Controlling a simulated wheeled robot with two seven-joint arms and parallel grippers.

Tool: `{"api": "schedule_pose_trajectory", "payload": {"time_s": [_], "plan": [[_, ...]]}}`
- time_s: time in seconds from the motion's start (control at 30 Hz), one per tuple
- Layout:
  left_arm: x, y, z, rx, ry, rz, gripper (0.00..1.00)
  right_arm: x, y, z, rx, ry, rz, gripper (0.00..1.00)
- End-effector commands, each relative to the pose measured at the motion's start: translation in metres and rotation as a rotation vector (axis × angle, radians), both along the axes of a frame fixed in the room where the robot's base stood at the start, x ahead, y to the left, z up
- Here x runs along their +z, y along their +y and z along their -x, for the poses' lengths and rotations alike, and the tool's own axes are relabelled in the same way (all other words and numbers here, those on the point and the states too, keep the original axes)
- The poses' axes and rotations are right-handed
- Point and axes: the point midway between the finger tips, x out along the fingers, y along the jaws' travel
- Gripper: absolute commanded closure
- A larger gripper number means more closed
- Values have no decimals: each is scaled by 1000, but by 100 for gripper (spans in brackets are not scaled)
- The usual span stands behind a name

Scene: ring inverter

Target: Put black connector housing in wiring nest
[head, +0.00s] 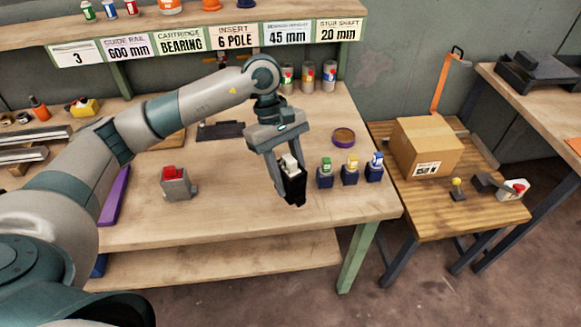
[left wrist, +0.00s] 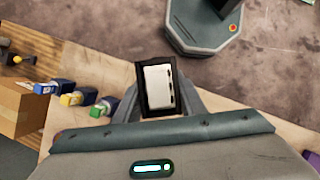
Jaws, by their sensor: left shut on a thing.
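My left gripper (head: 290,172) is shut on the black connector housing (head: 295,188), which has a white part inside its top. The housing is held above the front right of the workbench, near its front edge. In the left wrist view the housing (left wrist: 158,90) sits between the fingers, its black rim around the white part. I cannot tell for sure which thing is the wiring nest. A low dark fixture (head: 220,130) lies at the back middle of the bench, partly near my arm. My right gripper is not in view.
Three dark blue blocks with green (head: 325,172), yellow (head: 351,170) and blue (head: 375,168) tops stand right of the gripper. A grey block with a red top (head: 175,182) stands left. A round dish (head: 343,136) is behind. A cardboard box (head: 425,147) is on the side table.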

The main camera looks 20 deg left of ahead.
Motion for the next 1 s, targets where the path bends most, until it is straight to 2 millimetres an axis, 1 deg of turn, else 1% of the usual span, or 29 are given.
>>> {"api": "schedule_pose_trajectory", "payload": {"time_s": [0.03, 0.3, 0.4, 0.5, 0.6, 0.7, 0.97, 1.0], "plan": [[3, -2, 5, -93, -3, -1, 94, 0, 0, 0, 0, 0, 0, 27], [16, -3, 35, -626, -3, -2, 94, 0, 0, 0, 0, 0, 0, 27], [20, -2, 44, -791, -3, -1, 94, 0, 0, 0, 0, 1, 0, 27], [24, 0, 51, -916, -3, -1, 94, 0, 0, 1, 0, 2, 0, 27], [26, 1, 55, -994, -2, -1, 94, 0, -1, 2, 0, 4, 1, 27], [28, 2, 57, -1030, -3, 0, 94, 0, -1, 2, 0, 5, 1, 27], [28, 2, 57, -1038, -3, 1, 94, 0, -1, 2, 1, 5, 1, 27], [28, 2, 57, -1038, -3, 1, 94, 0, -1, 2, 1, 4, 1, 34]]}}
